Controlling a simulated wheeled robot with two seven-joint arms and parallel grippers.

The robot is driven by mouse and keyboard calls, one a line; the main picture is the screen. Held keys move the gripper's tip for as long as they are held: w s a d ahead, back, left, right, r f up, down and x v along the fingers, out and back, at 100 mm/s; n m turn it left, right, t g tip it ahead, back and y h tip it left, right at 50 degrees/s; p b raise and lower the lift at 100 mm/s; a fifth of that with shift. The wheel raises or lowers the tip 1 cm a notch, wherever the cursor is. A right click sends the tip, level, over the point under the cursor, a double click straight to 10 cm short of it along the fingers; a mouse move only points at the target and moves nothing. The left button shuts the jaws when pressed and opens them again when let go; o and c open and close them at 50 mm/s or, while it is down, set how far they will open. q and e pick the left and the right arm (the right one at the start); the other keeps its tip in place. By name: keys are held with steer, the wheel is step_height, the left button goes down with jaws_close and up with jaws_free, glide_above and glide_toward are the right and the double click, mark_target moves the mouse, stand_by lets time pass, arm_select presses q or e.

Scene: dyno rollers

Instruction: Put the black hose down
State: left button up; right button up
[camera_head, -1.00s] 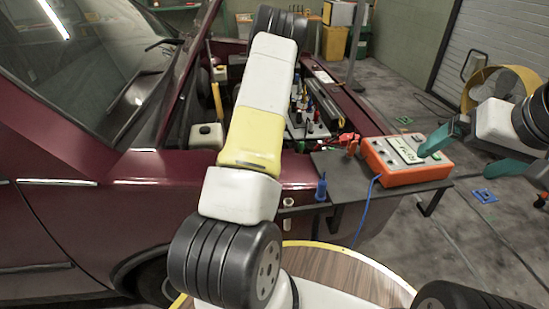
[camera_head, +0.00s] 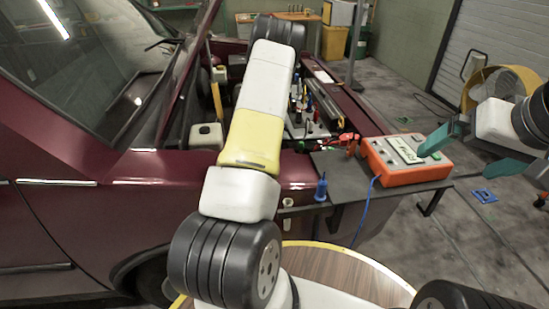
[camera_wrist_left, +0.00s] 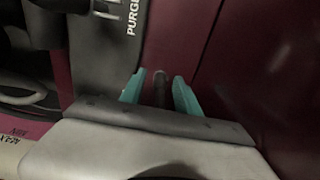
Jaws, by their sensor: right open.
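In the left wrist view, a short dark round piece (camera_wrist_left: 160,90), perhaps the black hose, shows between the two teal fingers of my left gripper (camera_wrist_left: 159,90). The fingers stand apart, with a narrow gap on each side of the piece. Most of it is hidden by the gripper body. In the head view my left arm reaches into the engine bay, and its gripper is out of sight behind the arm and car. My right gripper (camera_head: 455,160) is open and empty at the right, by the orange tester box.
A dark red car (camera_head: 110,215) with an open bonnet fills the left. The orange tester box (camera_head: 405,160) stands on a dark shelf (camera_head: 335,172) beside a blue-handled tool (camera_head: 321,187). A dark panel marked PURGE (camera_wrist_left: 110,45) is close to my left gripper.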

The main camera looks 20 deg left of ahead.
arm_select(q)
steer(key=s+d+r+m+t+h, duration=0.1)
steer(key=d+r+m, duration=0.2)
steer(key=r, duration=0.8)
steer(key=s+d+r+m+t+h, duration=0.15)
steer(key=d+r, duration=0.25)
steer(key=r, duration=0.8)
steer(key=s+d+r+m, duration=0.6)
steer(key=d+r+m, duration=0.1)
steer(key=r, duration=0.3)
steer(key=s+d+r+m+t, duration=0.2)
steer(key=s+d+r+m, duration=0.1)
steer(key=s+m, duration=0.4)
steer(key=s+d+r+m+t, duration=0.1)
steer(key=s+d+r+m, duration=0.3)
steer(key=s, duration=0.6)
steer(key=r+m, duration=0.1)
steer(key=m, duration=0.1)
steer(key=shift+d+r+m+t, duration=0.2)
steer(key=shift+d+m+t, duration=0.1)
steer(key=shift+m+t, duration=0.05)
